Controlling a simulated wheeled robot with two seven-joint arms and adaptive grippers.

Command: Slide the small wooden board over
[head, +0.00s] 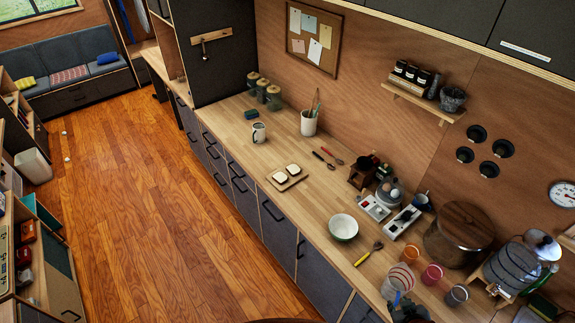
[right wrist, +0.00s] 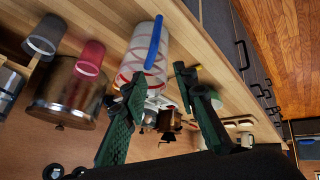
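The small wooden board (head: 299,180) lies flat on the counter and carries two pale, bread-like square pieces. In the right wrist view, what looks like the same board and its pieces show small at the far right (right wrist: 246,124). My right gripper (head: 402,300) is at the bottom of the head view, by the counter's front, well apart from the board. Its two dark green fingers stand apart in the right wrist view (right wrist: 158,80), with nothing visibly held between them. My left gripper is not in view.
A clear striped pitcher (head: 398,278) stands close to my right gripper. A red cup (head: 432,275), a white-green bowl (head: 343,228) and a yellow-handled utensil (head: 367,254) are nearby. A mug (head: 258,132) stands beyond the board. Bare counter surrounds the board.

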